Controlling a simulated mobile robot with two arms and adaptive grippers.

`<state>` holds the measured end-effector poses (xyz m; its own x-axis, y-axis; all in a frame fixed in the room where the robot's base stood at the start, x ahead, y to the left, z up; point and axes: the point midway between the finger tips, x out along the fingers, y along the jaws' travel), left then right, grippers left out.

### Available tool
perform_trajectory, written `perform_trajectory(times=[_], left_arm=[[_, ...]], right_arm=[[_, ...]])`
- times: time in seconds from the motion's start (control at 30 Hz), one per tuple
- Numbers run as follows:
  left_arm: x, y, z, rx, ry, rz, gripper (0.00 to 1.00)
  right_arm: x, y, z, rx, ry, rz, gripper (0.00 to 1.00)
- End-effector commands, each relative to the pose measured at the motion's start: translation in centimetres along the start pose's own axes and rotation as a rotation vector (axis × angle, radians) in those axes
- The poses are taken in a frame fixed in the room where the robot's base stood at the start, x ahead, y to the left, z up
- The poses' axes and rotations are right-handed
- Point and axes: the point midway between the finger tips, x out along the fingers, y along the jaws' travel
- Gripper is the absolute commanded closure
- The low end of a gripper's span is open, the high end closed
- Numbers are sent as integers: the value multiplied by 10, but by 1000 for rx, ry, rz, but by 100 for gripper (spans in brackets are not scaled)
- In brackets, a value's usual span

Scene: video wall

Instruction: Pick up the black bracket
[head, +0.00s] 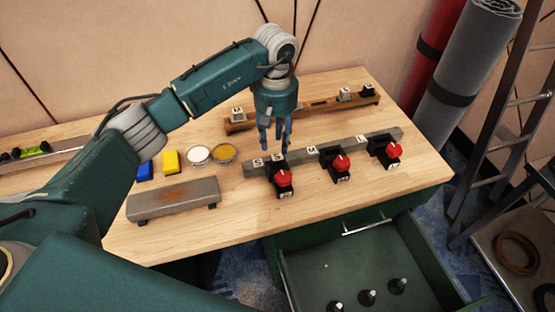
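Several black pieces show in the head view, and I cannot tell which is the black bracket. Three black blocks with red knobs sit along the grey front rail (362,145): a left one (281,181), a middle one (338,167) and a right one (386,150). Two small black pieces with pale tops sit on the wooden back rail (295,108), one (345,95) left of the other (367,91). My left gripper (273,146) points down just behind the front rail's left part. Its fingers look apart with nothing between them. My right gripper is out of view.
A grey block with a brown patch (173,199), a blue block (144,172), a yellow block (170,160) and two round tins (211,154) lie left on the wooden table (230,225). An open green drawer (352,256) holds several dark pegs. A ladder (500,110) stands right.

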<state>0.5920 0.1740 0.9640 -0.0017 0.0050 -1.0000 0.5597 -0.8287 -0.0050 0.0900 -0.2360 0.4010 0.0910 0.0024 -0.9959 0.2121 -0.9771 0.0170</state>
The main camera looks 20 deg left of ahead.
Motion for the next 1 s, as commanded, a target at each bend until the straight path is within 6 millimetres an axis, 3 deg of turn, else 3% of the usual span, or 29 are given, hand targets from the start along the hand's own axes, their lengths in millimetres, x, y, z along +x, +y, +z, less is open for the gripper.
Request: perform_trajectory(times=[0.27, 0.43, 0.57, 0.87, 1.0], left_arm=[[23, 2, 1, -1, -2, 2, 64], [47, 4, 3, -1, -7, 2, 64], [65, 5, 2, -1, -3, 4, 64], [71, 5, 1, 0, 0, 5, 64], [71, 5, 1, 0, 0, 5, 92]], right_arm=[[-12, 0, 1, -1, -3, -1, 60], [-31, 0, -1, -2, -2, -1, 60], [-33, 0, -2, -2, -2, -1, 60], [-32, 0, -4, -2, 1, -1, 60], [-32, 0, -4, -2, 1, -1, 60]])
